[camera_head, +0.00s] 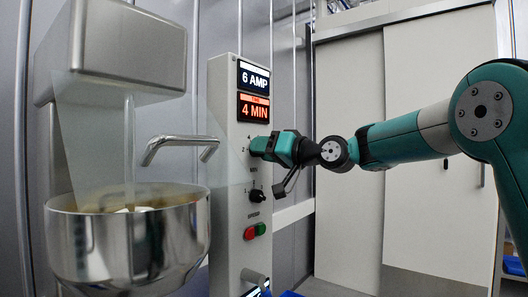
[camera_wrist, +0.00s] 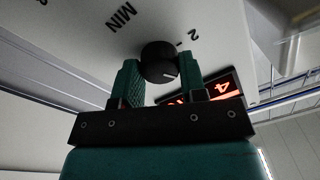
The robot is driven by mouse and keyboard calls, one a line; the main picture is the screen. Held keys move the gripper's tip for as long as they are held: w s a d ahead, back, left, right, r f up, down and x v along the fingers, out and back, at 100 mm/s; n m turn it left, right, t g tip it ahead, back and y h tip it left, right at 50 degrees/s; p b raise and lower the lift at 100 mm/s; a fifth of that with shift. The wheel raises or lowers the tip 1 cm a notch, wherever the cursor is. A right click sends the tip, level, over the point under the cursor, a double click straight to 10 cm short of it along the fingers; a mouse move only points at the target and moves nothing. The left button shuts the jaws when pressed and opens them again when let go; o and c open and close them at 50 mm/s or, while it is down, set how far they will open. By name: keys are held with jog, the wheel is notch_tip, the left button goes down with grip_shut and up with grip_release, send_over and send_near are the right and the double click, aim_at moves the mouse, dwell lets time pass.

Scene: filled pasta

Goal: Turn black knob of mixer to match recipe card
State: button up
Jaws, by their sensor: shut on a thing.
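The mixer's tall light control panel (camera_head: 226,185) carries a white "6 AMP" display (camera_head: 254,79) and an orange "4 MIN" display (camera_head: 253,107). My gripper (camera_head: 259,146) is at the dial just below them. In the wrist view, the black knob (camera_wrist: 159,62) sits between the green fingers of my gripper (camera_wrist: 159,70), which is shut on it. A pale pointer mark shows on the knob. "MIN" and a "2" are printed nearby; the head view hides this knob behind my gripper. A lower black knob (camera_head: 258,196) sits above "SPEED". I cannot make out a recipe card.
Green (camera_head: 260,229) and red (camera_head: 249,233) buttons sit below the lower knob. A steel bowl (camera_head: 128,245) with a clear guard (camera_head: 95,130) and a bent metal handle (camera_head: 181,142) are left of the panel. Pale sliding doors (camera_head: 428,225) stand behind my arm.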

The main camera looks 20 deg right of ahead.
jog(key=o, duration=0.9)
jog(key=shift+s+d, duration=0.1)
jog(key=b+v, duration=0.2)
jog(key=v, duration=1.5)
jog(key=shift+s, duration=0.15)
